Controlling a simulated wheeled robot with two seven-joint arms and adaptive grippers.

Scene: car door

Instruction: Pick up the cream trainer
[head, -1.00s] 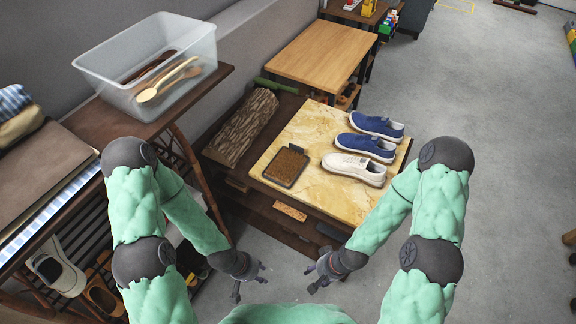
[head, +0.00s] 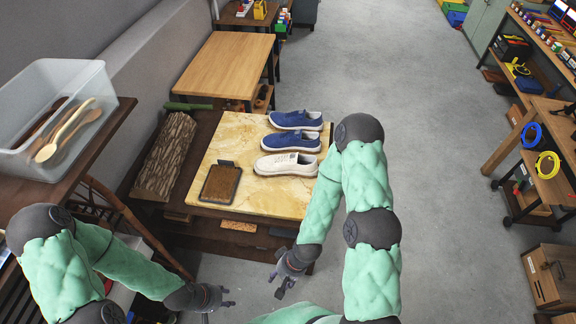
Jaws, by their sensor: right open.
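The cream trainer (head: 286,164) lies upright on the marble-patterned top (head: 238,150) of a low table, at its front right. A blue trainer (head: 291,142) lies just behind it, and another blue trainer (head: 296,119) lies behind that. My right gripper (head: 277,286) is open and empty, below and in front of the table, apart from the trainer. My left gripper (head: 222,304) is lower and further left, far from the trainer; its fingers look spread and nothing shows between them.
A dark tray-like item (head: 220,183) lies left of the trainer. A log (head: 168,156) lies left of the marble top. A clear bin with wooden spoons (head: 62,83) stands on the left shelf. Shelving (head: 548,130) stands at the right. Open floor (head: 440,190) lies between.

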